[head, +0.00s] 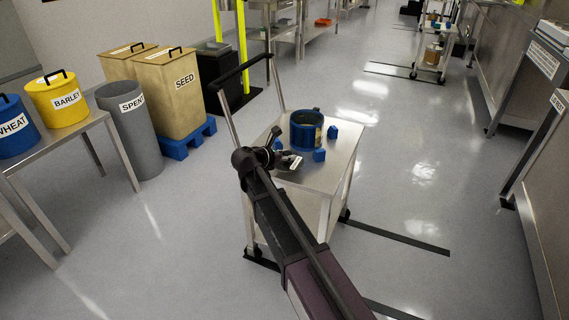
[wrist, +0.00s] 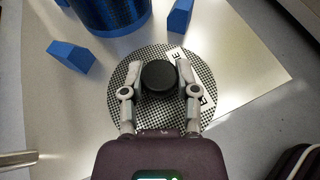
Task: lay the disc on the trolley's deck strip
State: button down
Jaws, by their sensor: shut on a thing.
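In the wrist view, a round perforated metal disc (wrist: 130,75) with a black central knob (wrist: 159,76) shows just above the trolley's bare deck (wrist: 70,125). I cannot tell whether the disc touches the deck. My gripper (wrist: 160,78) is closed with one finger on each side of the knob.
A blue round vessel (head: 306,130) stands on the deck behind my gripper, with blue blocks (head: 319,155) around it. The trolley's black push handle (head: 240,72) rises at the left. Bins and a bench with pails (head: 55,98) stand farther left. The right floor is open.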

aim_at(287, 162)
jog(key=shift+w+a, duration=0.2)
jog(key=shift+w, duration=0.3)
jog(key=shift+f, duration=0.2)
jog(key=shift+f+b, duration=1.6)
jog(key=shift+b, duration=0.15)
jog(key=shift+f, duration=0.15)
jog(key=shift+c, duration=1.8)
grip_release()
jog(key=shift+r, duration=0.2)
